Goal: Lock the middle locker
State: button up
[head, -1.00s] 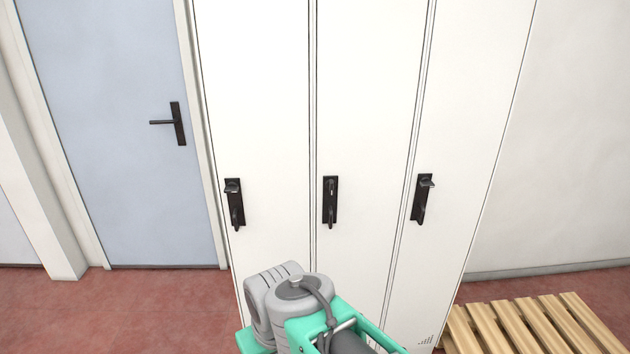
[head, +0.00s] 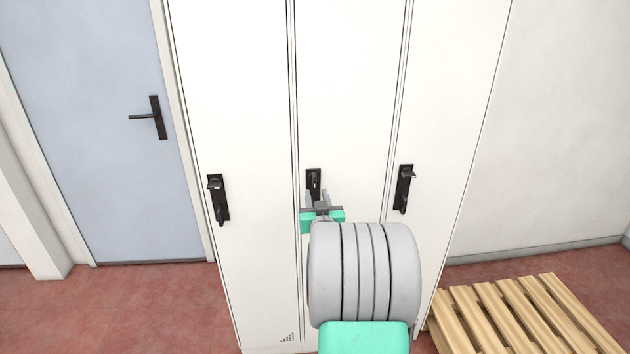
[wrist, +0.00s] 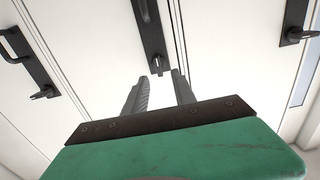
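The middle locker (head: 345,100) is a tall white door with a black lock plate (head: 313,175). In the wrist view, the plate (wrist: 150,35) carries a handle and a small dark latch knob (wrist: 157,66). The knob points along the plate, while the knobs on the two side lockers stick out across theirs. My gripper (wrist: 160,80) is open, its grey fingers apart, with the knob just beyond and between the fingertips. No contact is visible. In the head view, my gripper (head: 318,196) covers the lower part of the middle plate and its handle.
The left locker plate (head: 218,200) and right locker plate (head: 404,189) sit close on either side. A blue door (head: 105,150) with a lever handle stands at the left. A wooden pallet (head: 520,310) lies on the red floor at the right.

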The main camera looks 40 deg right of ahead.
aim_at(315, 182)
jog(key=p+x, duration=0.1)
jog(key=x, duration=0.6)
jog(key=shift+w+d+r+p, duration=0.15)
jog(key=shift+w+d+p, duration=0.1)
jog(key=shift+d+p, duration=0.15)
jog(key=shift+c, duration=0.5)
grip_shut()
